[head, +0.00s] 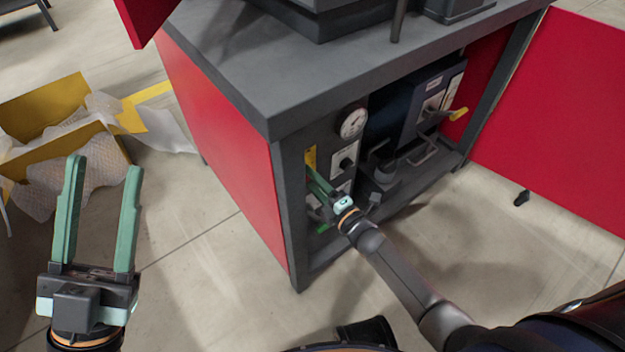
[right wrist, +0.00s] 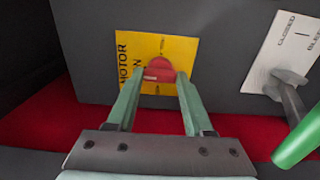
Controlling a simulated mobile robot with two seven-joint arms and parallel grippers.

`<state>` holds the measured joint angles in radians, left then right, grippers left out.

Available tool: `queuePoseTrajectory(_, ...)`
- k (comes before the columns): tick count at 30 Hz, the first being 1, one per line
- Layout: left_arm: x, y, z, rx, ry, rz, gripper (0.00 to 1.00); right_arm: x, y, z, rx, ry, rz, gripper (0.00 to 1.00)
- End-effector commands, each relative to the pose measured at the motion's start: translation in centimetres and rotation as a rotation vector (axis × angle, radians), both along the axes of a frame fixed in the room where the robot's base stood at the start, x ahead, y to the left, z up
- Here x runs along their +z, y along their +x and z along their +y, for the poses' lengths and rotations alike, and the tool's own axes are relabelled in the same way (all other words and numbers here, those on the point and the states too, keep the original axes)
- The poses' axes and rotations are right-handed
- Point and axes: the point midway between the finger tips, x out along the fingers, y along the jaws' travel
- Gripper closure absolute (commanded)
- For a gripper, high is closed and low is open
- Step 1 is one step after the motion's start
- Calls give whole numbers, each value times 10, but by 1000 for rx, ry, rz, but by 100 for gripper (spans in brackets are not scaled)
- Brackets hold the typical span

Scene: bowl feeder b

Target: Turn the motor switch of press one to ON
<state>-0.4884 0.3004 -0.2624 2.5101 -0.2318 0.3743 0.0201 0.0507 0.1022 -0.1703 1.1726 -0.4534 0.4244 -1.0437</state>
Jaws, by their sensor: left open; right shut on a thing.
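The motor switch is a red knob (right wrist: 158,68) on a yellow plate (right wrist: 187,48) marked MOTOR in the right wrist view, with lettering turned sideways. Part of the ON lettering shows beside the knob. The plate (head: 310,158) also shows in the head view, on the dark panel inside the press cabinet. My right gripper (right wrist: 158,78) has its green fingers closed on the knob's two sides. Its fingers hide the lower part of the plate, and the knob's exact angle is hard to tell. My left gripper (head: 105,164) is open and empty, away from the cabinet at left.
A gauge (head: 353,123) and a black knob (head: 346,160) sit near the switch. A lever (right wrist: 290,95) stands by a CLOSED label at right in the wrist view. The red cabinet door (head: 560,120) is open at right. A yellow box (head: 60,160) lies at far left.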

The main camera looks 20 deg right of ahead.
Motion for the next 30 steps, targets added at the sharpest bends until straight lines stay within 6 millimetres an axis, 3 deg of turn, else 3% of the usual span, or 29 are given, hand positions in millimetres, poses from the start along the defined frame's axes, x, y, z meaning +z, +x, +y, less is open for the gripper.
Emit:
queuePoseTrajectory(4,0,0,0,1,1,0,50,-1,-1,0,0,1,4,100)
queuePoseTrajectory(5,0,0,0,1,1,0,50,-1,-1,0,0,1,4,45)
queuePoseTrajectory(12,0,0,0,0,2,-2,50,-1,0,0,0,1,3,18)
queuePoseTrajectory(23,4,0,0,-3,5,-2,50,1,-8,-3,-1,1,3,18)
queuePoseTrajectory(30,26,-1,2,-8,-8,-8,50,2,-52,-19,-1,1,7,18)
